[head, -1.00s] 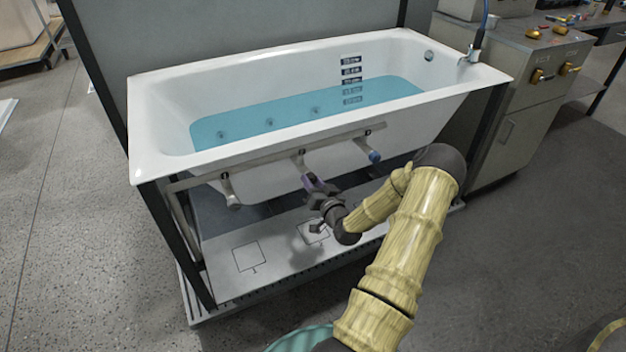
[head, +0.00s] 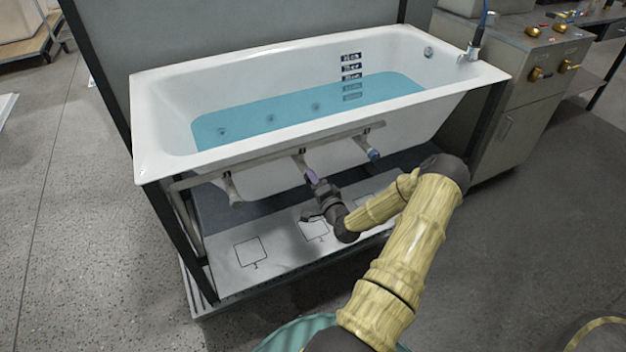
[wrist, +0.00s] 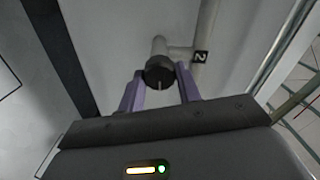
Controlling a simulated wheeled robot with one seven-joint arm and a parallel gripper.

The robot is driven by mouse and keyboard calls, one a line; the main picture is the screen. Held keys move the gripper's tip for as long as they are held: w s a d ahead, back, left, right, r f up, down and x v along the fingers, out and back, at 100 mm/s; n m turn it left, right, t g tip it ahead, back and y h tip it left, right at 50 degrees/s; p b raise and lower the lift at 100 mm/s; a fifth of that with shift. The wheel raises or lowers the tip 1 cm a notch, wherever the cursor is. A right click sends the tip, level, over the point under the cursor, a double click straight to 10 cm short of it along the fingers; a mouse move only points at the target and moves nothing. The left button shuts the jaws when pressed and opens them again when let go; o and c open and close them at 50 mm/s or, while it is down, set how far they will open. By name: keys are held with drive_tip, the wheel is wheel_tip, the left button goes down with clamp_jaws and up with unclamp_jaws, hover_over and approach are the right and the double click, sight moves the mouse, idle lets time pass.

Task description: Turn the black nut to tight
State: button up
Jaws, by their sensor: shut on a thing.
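The black nut (wrist: 159,72) shows in the wrist view at the end of a pale pipe fitting (wrist: 159,46), beside the tag marked 2 (wrist: 201,56). A light line marks the nut's face and points down in the picture. My gripper (wrist: 160,82) has its two purple fingers shut on the nut, one on each side. In the head view my gripper (head: 312,178) is at the middle fitting (head: 300,163) under the tub's front rim. There the fingers and wrist hide the nut.
A white bathtub (head: 160,120) with blue water stands in a dark frame. A left fitting (head: 231,187) and a right fitting with a blue end (head: 373,155) flank the middle one. A white panel with marked squares (head: 275,255) lies below.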

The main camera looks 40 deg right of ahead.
drive_tip(key=shift+s+f+m, duration=0.1)
drive_tip(key=shift+m, duration=0.3)
drive_tip(key=o, duration=1)
drive_tip(key=shift+c, duration=0.2)
drive_tip(key=shift+s, duration=0.1)
drive_tip(key=p+v, duration=0.1)
drive_tip(key=v, duration=1.6)
drive_tip(key=shift+p, duration=0.3)
